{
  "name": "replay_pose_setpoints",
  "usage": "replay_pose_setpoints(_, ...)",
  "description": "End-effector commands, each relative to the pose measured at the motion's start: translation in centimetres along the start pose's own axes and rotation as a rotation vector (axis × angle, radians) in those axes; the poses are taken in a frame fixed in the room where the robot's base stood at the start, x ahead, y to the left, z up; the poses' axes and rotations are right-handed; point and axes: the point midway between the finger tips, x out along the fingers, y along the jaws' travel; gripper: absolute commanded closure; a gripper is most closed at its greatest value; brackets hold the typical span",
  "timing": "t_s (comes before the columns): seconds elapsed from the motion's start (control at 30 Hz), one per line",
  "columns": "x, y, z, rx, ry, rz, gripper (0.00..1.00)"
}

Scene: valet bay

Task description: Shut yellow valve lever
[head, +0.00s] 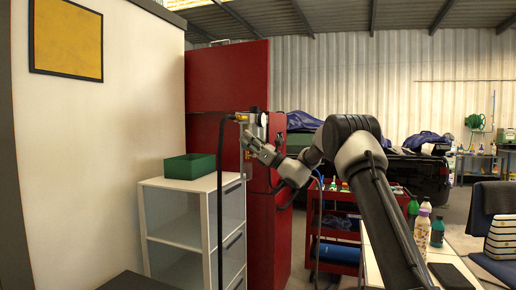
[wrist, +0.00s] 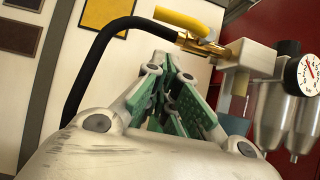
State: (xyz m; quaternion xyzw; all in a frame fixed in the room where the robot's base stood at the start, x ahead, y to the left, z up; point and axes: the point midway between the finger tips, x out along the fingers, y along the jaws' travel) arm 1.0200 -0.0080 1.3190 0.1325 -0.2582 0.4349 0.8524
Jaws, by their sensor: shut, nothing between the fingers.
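The yellow valve lever (wrist: 183,20) shows in the wrist view at the top, just above a brass valve (wrist: 203,46). It runs roughly along the line of the valve and the black hose, its free end pointing left. In the head view the lever is a tiny yellow spot (head: 239,117) by the red cabinet. My gripper (wrist: 170,62) is shut and empty, its green-padded fingers below the valve and lever in the wrist picture and apart from them. In the head view my gripper (head: 247,138) is close in front of the valve assembly, which it partly hides.
A black hose (wrist: 84,80) hangs from the valve, left of my fingers. A pressure gauge (wrist: 305,72) and metal bowls (wrist: 272,118) sit to the right. A white drawer unit (head: 172,232) with a green bin (head: 189,166) stands below left. A red cart (head: 337,226) is right.

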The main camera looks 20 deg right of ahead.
Motion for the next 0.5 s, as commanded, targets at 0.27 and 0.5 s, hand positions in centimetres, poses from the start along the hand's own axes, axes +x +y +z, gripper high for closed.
replay_pose_setpoints(0.27,2.1,0.0,2.5,-0.003,0.0,0.0,1.0)
replay_pose_setpoints(0.5,2.4,-0.1,2.7,-0.002,0.0,-0.001,1.0)
